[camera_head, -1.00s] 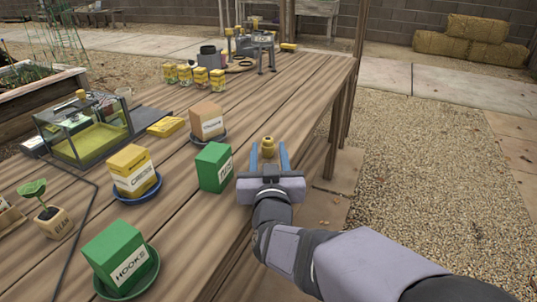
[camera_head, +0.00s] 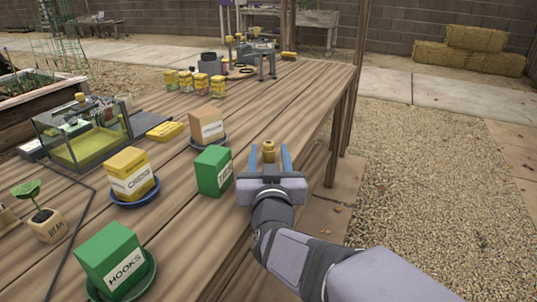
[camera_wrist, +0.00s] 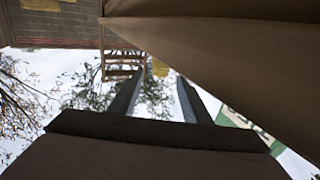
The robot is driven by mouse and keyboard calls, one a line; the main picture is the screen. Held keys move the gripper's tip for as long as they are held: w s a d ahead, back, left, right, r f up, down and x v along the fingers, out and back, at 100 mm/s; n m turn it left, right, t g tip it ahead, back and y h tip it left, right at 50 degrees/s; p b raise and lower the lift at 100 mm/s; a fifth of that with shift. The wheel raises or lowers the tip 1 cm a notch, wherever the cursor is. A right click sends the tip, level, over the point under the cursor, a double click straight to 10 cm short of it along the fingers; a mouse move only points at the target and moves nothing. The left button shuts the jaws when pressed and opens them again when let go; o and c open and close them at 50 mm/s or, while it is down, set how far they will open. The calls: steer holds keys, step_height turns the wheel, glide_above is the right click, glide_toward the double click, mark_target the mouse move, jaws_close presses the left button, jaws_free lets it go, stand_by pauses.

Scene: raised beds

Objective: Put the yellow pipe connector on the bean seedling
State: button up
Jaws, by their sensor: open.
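The yellow pipe connector (camera_head: 269,153) stands near the right edge of the wooden table, just past my gripper. My gripper (camera_head: 269,158) is open, with its two blue fingers pointing away and the connector showing between their tips. In the wrist view the connector (camera_wrist: 160,67) is a small yellow shape between the dark fingers (camera_wrist: 155,95); I cannot tell whether they touch it. The bean seedling (camera_head: 28,188) is a green leafy plant in a light cube pot (camera_head: 46,225) labelled BEAN, at the far left, well away from my gripper.
A green box (camera_head: 213,171) stands just left of my gripper. A green HOOKS box (camera_head: 112,260), a yellow box (camera_head: 129,174) and a tan box (camera_head: 207,125) sit on saucers. A glass case (camera_head: 80,140) and a dark cable lie near the seedling.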

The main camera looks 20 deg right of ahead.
mark_target(269, 146)
steer(key=shift+w+d+r+p, duration=0.1)
steer(key=shift+w+r+p, duration=0.05)
steer(key=shift+p, duration=0.3)
steer(key=p, duration=0.2)
steer(key=w+p, duration=0.1)
steer(key=p, duration=0.2)
steer(key=shift+w+d+r+h, duration=0.15)
steer(key=shift+d+h, duration=0.15)
steer(key=shift+d, duration=0.1)
steer(key=shift+w+p, duration=0.1)
steer(key=shift+p, duration=0.4)
steer(key=p, duration=0.5)
steer(key=shift+w, duration=0.25)
steer(key=shift+w+d+f+p, duration=0.15)
steer(key=shift+w+p, duration=0.15)
steer(key=shift+w, duration=0.3)
steer(key=shift+w+d+f+p, duration=0.15)
steer(key=shift+w+p, duration=0.1)
steer(key=shift+w, duration=0.35)
jaws_close()
